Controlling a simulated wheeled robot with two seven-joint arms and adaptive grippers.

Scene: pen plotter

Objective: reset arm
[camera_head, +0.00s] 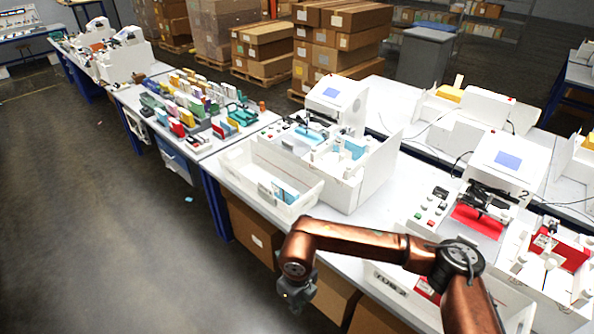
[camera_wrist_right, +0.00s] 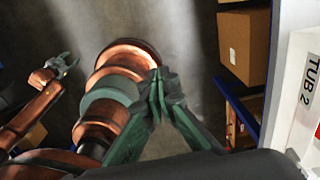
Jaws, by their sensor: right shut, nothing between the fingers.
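My right arm comes in from the lower right in the head view and bends left over the table's front edge. Its gripper (camera_head: 297,300) hangs past that edge, above the floor. In the right wrist view the green fingers of my right gripper (camera_wrist_right: 160,82) are together, with nothing between them. A copper arm at the left of the right wrist view ends in a small gripper (camera_wrist_right: 63,64), my left one; its fingers look spread and empty. My left arm does not show in the head view.
Below the right arm are a white tub (camera_wrist_right: 305,95) marked "TUB 2" and cardboard boxes (camera_head: 250,228) under the table. A white open bin (camera_head: 262,188) and a plotter station (camera_head: 340,165) stand on the table. The floor (camera_head: 120,230) at left is mostly clear.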

